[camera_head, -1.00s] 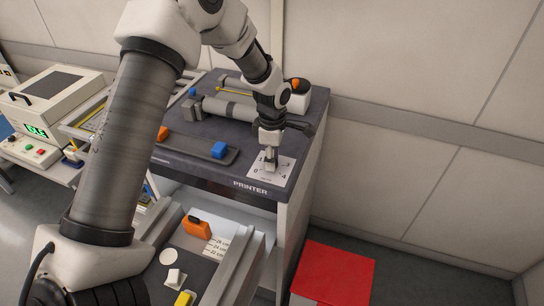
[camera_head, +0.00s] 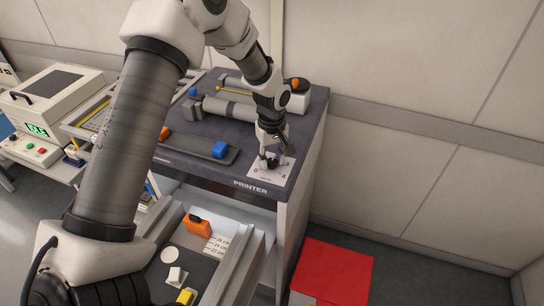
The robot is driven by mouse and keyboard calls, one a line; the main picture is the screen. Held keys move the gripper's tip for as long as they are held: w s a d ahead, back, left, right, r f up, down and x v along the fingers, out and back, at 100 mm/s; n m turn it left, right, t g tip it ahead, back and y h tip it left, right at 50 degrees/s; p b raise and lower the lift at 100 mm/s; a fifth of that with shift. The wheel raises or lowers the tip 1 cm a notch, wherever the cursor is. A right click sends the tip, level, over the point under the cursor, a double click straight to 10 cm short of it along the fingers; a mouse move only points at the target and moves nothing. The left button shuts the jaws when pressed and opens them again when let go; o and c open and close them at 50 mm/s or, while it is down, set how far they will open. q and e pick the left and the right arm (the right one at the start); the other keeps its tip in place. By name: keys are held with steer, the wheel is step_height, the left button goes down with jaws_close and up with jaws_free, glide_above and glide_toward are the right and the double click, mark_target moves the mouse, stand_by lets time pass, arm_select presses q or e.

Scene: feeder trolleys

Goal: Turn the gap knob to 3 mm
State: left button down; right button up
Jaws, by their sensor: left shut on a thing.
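The gap knob's white dial plate (camera_head: 284,172) lies on the dark top of the printer bench (camera_head: 308,125), near its front right corner. My left gripper (camera_head: 270,163) points down over the plate and is shut on the gap knob, which is mostly hidden by the fingers. The plate's numbers are partly covered and too small to read, so the knob's setting cannot be told. My right gripper is not in view.
A tray with a blue block (camera_head: 220,149) and an orange block (camera_head: 164,133) lies left of the plate. A grey roller (camera_head: 228,109) lies behind. A red box (camera_head: 338,272) stands on the floor at right.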

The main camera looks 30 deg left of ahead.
arm_select(q)
steer(key=m, duration=0.5)
steer(key=shift+s+f+m, duration=0.15)
steer(key=shift+s+m, duration=0.05)
steer(key=shift+m, duration=0.1)
steer(key=m, duration=0.5)
steer(key=shift+p, duration=0.4)
steer(key=c, duration=0.8)
jaws_free()
steer(key=shift+o, duration=0.2)
steer(key=shift+w, duration=0.15)
